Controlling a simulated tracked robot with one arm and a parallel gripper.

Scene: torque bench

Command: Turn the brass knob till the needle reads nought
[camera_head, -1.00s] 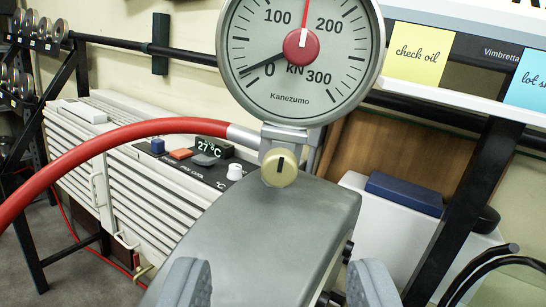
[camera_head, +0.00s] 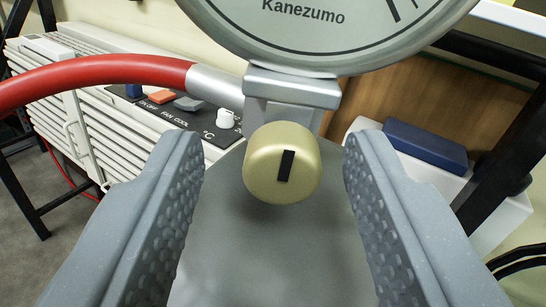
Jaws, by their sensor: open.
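The brass knob (camera_head: 265,172) is in the middle of the view, below the gauge, with a dark mark on its face that leans slightly right of upright. My gripper (camera_head: 272,150) is open, one grey padded finger to the left of the knob and one to the right, with a gap on each side. Neither finger touches the knob. The gauge (camera_head: 330,45) labelled Kanezumo shows only its lower part at the top. Its needle and most of its numbers are out of view, so its reading cannot be told.
A red hose (camera_head: 100,80) with a silver end fitting (camera_head: 215,84) runs in from the left beside the gauge's metal mount (camera_head: 290,88). A grey surface (camera_head: 270,245) lies below the knob. A white slatted unit (camera_head: 75,125) stands left; a blue box (camera_head: 425,147) lies right.

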